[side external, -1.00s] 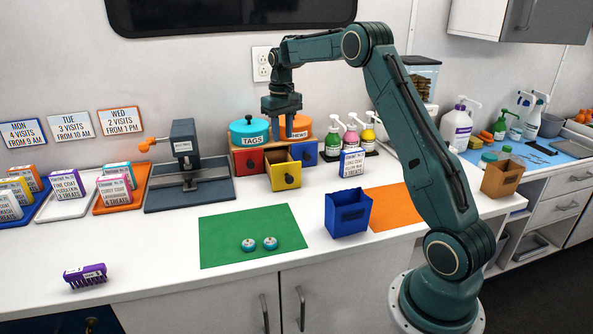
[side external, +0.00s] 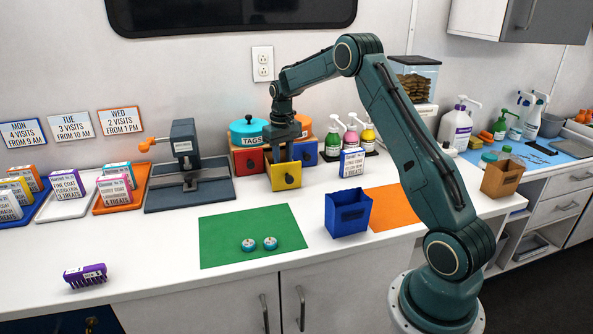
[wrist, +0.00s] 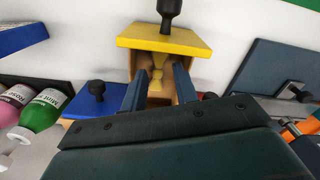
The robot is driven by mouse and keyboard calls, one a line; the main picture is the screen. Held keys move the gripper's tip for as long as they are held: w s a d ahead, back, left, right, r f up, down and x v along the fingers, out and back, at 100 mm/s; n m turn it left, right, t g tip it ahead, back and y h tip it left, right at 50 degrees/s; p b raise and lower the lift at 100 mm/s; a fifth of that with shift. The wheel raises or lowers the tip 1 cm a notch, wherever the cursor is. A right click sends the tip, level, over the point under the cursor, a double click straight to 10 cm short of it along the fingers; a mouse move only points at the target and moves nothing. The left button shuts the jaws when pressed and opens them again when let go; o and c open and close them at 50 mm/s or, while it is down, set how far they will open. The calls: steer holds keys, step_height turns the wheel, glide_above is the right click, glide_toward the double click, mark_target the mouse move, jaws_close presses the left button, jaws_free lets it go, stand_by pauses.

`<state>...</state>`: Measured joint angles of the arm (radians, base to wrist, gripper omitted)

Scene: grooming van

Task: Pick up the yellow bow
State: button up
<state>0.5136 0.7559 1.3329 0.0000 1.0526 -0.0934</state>
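The yellow drawer (side external: 286,177) is pulled out of the small coloured drawer unit at the back of the counter. In the wrist view the yellow drawer front (wrist: 165,40) is at the top. The yellow bow (wrist: 157,80) is inside the open drawer, between my fingers and partly hidden in shadow. My gripper (side external: 282,155) points down into the drawer, with its fingertips hidden behind the drawer front. In the wrist view my gripper (wrist: 159,82) is open, one finger on each side of the bow, with visible gaps.
A red drawer (side external: 249,160) and a blue drawer (side external: 306,153) flank the yellow one, under a teal TAGS pot (side external: 248,130) and an orange pot. Pump bottles (side external: 351,140) stand to the right. A dark clamp stand (side external: 184,155) is to the left. The green mat (side external: 225,235) holds two round tins.

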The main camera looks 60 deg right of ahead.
steer(key=shift+a+f, duration=0.1)
steer(key=shift+f, duration=2.35)
steer(key=c, duration=0.6)
